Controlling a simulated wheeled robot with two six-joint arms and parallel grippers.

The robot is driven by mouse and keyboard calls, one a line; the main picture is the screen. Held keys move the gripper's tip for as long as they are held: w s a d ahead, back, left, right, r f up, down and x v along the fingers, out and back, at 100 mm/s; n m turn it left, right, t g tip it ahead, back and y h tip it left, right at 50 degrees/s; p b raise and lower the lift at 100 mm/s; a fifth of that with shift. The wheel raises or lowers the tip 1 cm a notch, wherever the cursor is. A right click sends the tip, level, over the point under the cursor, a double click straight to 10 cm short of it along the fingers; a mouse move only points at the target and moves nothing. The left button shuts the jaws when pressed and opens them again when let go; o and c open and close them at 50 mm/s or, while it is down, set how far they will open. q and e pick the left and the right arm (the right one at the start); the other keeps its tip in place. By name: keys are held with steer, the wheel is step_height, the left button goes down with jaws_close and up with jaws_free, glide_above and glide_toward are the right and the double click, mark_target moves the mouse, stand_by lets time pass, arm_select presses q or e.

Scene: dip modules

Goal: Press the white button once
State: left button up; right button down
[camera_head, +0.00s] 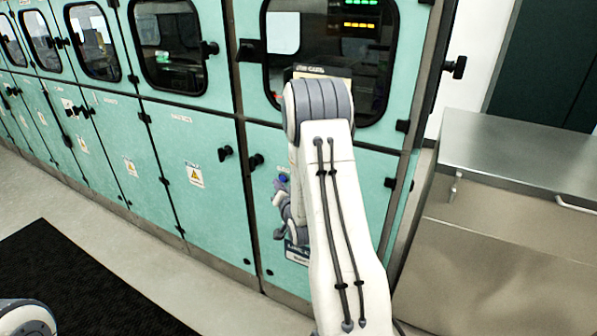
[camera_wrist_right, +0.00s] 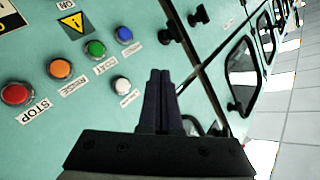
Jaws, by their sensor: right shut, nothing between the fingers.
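The white button (camera_wrist_right: 122,85) is a small round cap in a metal ring on a teal panel, with a white label beside it, in the right wrist view. My right gripper (camera_wrist_right: 158,76) is shut and empty. In that view its dark fingertips appear just to the right of the white button; I cannot tell how far they are from the panel. In the head view my right arm hides the white button and most of the gripper. My left gripper is not in view.
The red STOP button (camera_wrist_right: 15,93), orange button (camera_wrist_right: 60,69), green button (camera_wrist_right: 95,48) and blue button (camera_wrist_right: 124,34) are on the same panel. A black door handle (camera_wrist_right: 199,16) sticks out nearby. A steel cabinet (camera_head: 540,150) stands at the right. A black mat (camera_head: 80,285) lies on the floor.

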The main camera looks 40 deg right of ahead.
steer(key=shift+s+d, duration=0.2)
steer(key=shift+d, duration=0.2)
steer(key=w+d, duration=0.3)
steer(key=d, duration=0.5)
steer(key=shift+w+p, duration=0.2)
steer(key=shift+p, duration=0.15)
steer(key=shift+d, duration=0.15)
stand_by(1.7)
steer(key=shift+w+d, duration=0.15)
steer(key=shift+d, duration=0.15)
